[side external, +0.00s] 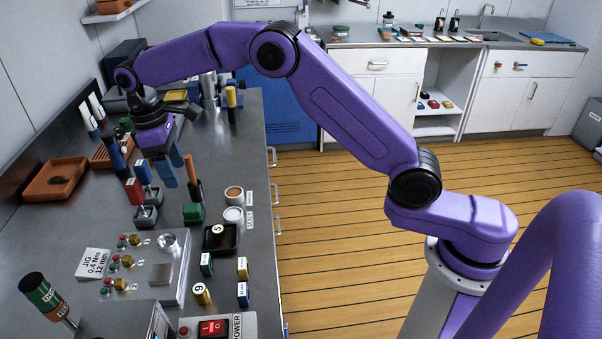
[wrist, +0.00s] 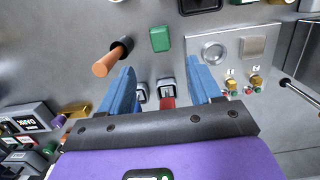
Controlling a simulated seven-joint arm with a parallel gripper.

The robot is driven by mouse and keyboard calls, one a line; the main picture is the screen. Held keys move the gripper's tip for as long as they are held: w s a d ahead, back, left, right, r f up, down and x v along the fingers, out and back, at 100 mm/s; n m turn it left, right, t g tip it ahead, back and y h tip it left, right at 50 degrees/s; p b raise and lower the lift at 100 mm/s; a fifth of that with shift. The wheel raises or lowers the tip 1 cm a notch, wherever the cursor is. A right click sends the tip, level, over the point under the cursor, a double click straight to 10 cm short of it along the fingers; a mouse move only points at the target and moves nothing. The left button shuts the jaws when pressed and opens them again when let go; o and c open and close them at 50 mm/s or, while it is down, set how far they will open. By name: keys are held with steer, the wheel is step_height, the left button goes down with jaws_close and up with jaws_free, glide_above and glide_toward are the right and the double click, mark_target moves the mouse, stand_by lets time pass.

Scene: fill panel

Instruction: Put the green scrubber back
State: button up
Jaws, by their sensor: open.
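A small green block (side external: 193,213), which looks like the green scrubber, sits on the grey bench top. It also shows in the wrist view (wrist: 160,38), beyond my fingers and apart from them. My gripper (side external: 171,172) is open, with two blue fingers pointing down above the bench, to the left of the green block in the side view. In the wrist view nothing is held between its fingers (wrist: 162,75). I cannot tell which spot is the scrubber's own place.
An orange-handled tool (wrist: 108,62) stands close to the green block. Red-handled (side external: 135,190) and blue-handled (side external: 143,172) tools stand in grey holders near my fingers. The jig panel (side external: 143,262), black tray (side external: 220,239), round cups (side external: 233,215) and orange tray (side external: 55,180) are around.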

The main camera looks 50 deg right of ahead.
steer(key=s+d+r+n, duration=0.1)
steer(key=s+d+r, duration=0.1)
steer(key=s, duration=0.7)
steer(key=s+d+r+n, duration=0.1)
steer(key=s+r, duration=0.2)
steer(key=s, duration=0.7)
steer(key=s+d+f, duration=0.2)
steer(key=s+d, duration=0.4)
steer(key=s, duration=0.4)
steer(key=s+d+f+n+t+y, duration=0.1)
steer(key=s+d, duration=0.6)
steer(key=s, duration=0.3)
steer(key=shift+s+d+f+n, duration=0.25)
steer(key=shift+d+f+n, duration=0.05)
steer(key=shift+f, duration=0.05)
